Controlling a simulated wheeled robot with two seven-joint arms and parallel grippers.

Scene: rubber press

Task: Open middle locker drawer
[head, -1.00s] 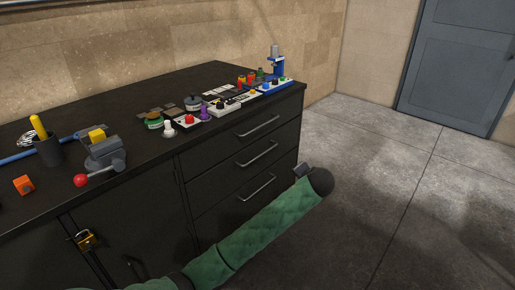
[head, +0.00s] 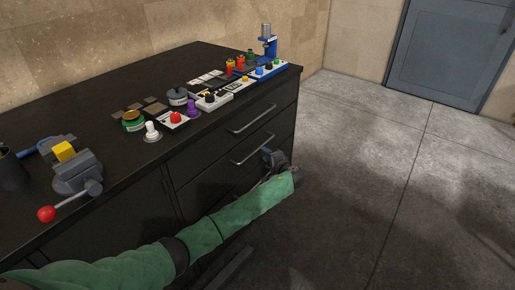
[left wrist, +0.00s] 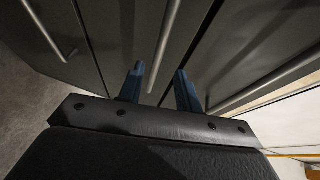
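The middle drawer (head: 215,165) of the black locker is closed, with a metal bar handle (head: 252,149) on its front. In the left wrist view the middle handle (left wrist: 168,45) runs down between the finger directions. My left gripper (head: 270,156) is at the handle's right end in the head view. In the left wrist view its two blue fingers (left wrist: 160,84) are apart, on either side of the handle's near end. Whether they touch it cannot be told. My forearm hides most of the bottom drawer. My right gripper is not in view.
The top drawer handle (head: 252,118) is just above; in the left wrist view it shows at right (left wrist: 270,82). The bottom handle (left wrist: 48,28) is at left. Buttons, a vise (head: 78,172) and a blue device (head: 267,42) stand on the worktop. Open floor (head: 365,160) lies to the right.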

